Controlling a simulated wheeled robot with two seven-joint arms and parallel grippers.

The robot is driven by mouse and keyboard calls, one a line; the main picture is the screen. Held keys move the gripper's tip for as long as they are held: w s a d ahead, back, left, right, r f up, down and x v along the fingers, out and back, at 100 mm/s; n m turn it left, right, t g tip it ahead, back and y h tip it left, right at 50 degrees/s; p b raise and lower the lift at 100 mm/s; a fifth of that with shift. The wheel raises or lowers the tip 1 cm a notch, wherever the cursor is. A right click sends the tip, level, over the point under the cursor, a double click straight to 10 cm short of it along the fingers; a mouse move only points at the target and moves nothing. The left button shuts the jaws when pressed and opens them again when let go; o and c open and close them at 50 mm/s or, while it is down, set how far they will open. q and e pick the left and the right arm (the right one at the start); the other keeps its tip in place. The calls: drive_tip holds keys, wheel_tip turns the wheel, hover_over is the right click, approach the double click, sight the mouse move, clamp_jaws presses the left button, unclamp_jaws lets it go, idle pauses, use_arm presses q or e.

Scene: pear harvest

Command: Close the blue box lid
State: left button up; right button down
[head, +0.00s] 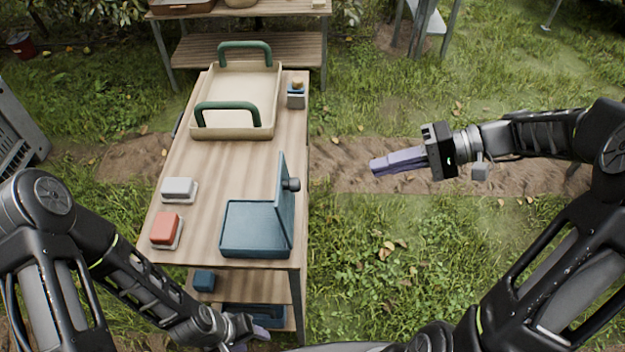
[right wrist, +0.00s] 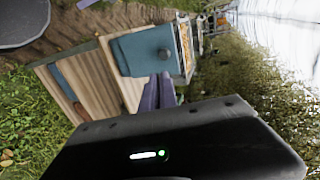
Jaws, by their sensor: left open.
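The blue box (head: 252,243) sits at the near right of the wooden table. Its lid (head: 287,205) stands upright along the box's right side, open. A dark round knob (head: 291,184) sticks out from the lid's outer face. The lid's outer face (right wrist: 140,50) and the knob (right wrist: 164,54) also show in the right wrist view. My left gripper (head: 254,341) is low at the bottom edge, below the tabletop, open and partly cut off.
A cream tray with green handles (head: 236,93) fills the table's far part. A small box with a yellowish top (head: 296,97) stands beside it. A white block (head: 179,189) and a red block (head: 166,228) lie at the left. Air right of the lid is clear.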

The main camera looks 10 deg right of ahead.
idle(0.3)
drive_tip(key=b+x, duration=0.8)
drive_tip(key=x, duration=0.6)
drive_tip(key=shift+a+r, duration=0.15)
drive_tip(key=shift+r, duration=0.25)
drive_tip(key=shift+a, duration=0.1)
